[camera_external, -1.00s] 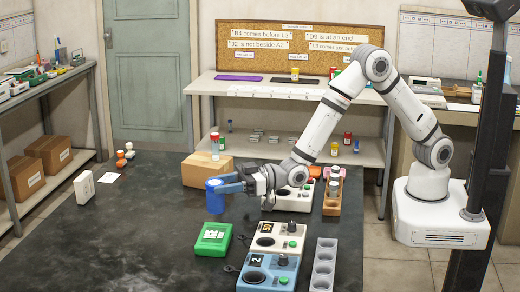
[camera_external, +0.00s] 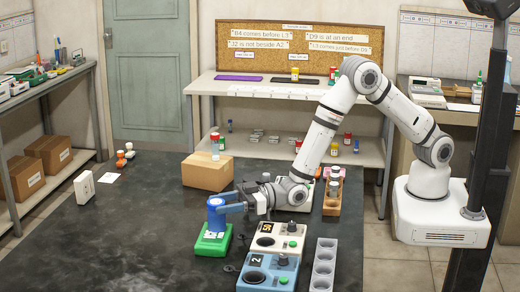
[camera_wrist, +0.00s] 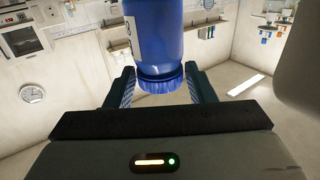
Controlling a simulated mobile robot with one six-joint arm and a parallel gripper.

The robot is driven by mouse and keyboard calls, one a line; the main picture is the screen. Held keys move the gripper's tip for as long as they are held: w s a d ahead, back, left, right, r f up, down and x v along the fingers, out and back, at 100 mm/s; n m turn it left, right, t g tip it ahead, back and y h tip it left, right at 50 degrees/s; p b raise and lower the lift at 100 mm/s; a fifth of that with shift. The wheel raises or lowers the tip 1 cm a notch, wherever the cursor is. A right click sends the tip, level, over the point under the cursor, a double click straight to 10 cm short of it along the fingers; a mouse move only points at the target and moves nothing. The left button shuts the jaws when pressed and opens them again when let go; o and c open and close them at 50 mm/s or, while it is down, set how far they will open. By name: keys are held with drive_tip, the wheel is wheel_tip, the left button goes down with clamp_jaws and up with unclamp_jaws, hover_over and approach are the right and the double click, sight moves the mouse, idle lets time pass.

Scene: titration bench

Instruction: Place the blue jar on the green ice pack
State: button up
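The blue jar (camera_external: 216,216) is upright in the external view, over the back part of the green ice pack (camera_external: 212,245). Its base appears to meet the pack's top, though a small gap cannot be ruled out. The ice pack lies flat on the dark bench and is partly hidden by the jar. My gripper (camera_external: 224,203) is shut on the jar, reaching it from the right. In the wrist view the jar (camera_wrist: 155,32) sits between the two fingers of my gripper (camera_wrist: 160,72), with its ridged end towards the camera.
A cardboard box (camera_external: 207,174) stands behind the jar. A white device (camera_external: 278,238) and a blue device (camera_external: 267,272) stand right of the ice pack, near a grey rack (camera_external: 323,265). The bench left of the pack is clear up to a white block (camera_external: 84,187).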

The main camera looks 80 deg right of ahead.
drive_tip(key=o, duration=0.3)
drive_tip(key=shift+r+p, duration=0.2)
drive_tip(key=shift+p, duration=0.1)
drive_tip(key=shift+s+d+f, duration=0.1)
drive_tip(key=shift+s+d, duration=0.1)
drive_tip(key=shift+s, duration=0.1)
drive_tip(key=b+v, duration=0.3)
drive_tip(key=v, duration=0.8)
drive_tip(key=shift+s, duration=0.15)
